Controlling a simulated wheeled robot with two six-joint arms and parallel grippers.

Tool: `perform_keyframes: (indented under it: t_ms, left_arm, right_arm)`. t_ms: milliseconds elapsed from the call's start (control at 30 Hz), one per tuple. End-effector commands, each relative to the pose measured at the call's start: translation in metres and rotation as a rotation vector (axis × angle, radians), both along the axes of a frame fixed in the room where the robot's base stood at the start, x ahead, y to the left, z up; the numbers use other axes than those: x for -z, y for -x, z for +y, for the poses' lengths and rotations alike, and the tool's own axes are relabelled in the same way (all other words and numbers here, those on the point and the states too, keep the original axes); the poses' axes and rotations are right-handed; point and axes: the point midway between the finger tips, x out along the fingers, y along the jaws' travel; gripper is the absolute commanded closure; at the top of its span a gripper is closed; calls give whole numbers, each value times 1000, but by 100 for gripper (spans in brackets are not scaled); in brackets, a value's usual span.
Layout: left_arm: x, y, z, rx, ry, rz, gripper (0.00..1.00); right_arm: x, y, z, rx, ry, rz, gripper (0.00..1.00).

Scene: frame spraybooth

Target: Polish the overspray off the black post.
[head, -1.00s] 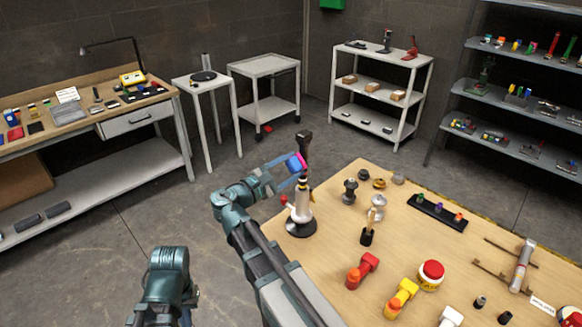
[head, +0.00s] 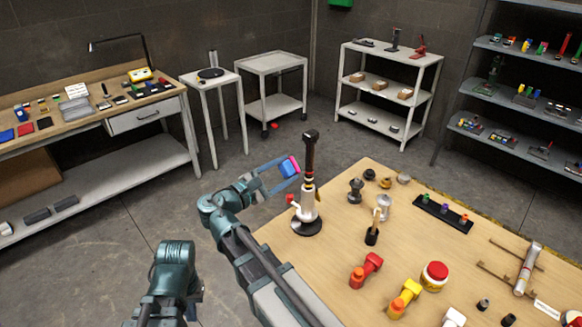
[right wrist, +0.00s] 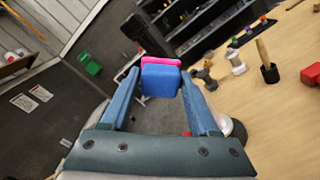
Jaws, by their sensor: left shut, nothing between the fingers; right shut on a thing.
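The black post (head: 309,150) stands upright near the table's left edge, with pale and reddish bands partway down. Below them are a white body (head: 307,205) and a round black base (head: 306,227). My right gripper (head: 287,168) is shut on a blue block with a pink face (head: 289,165). The block is left of the post at about the height of its dark upper part, with a small apparent gap.
On the wooden table (head: 330,245), a brush in a dark holder (head: 372,235), metal fittings (head: 356,190), red (head: 366,270) and yellow (head: 404,298) tools and a red-lidded jar (head: 434,275) stand right of the post. Open floor lies left of the table.

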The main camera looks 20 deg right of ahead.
Motion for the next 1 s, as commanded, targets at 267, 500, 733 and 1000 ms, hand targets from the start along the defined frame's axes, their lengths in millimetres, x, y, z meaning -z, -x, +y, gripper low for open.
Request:
perform_keyframes:
  t_ms: [267, 500, 733, 1000]
  left_arm:
    - [0, 0, 0, 0, 0, 0, 100]
    - [0, 0, 0, 0, 0, 0, 100]
    - [0, 0, 0, 0, 0, 0, 100]
    - [0, 0, 0, 0, 0, 0, 100]
  right_arm:
    - [0, 4, 9, 1, 0, 0, 83]
    - [0, 4, 10, 1, 1, 0, 83]
    - [0, 7, 21, -1, 0, 0, 83]
    - [0, 13, 38, 1, 1, 0, 83]
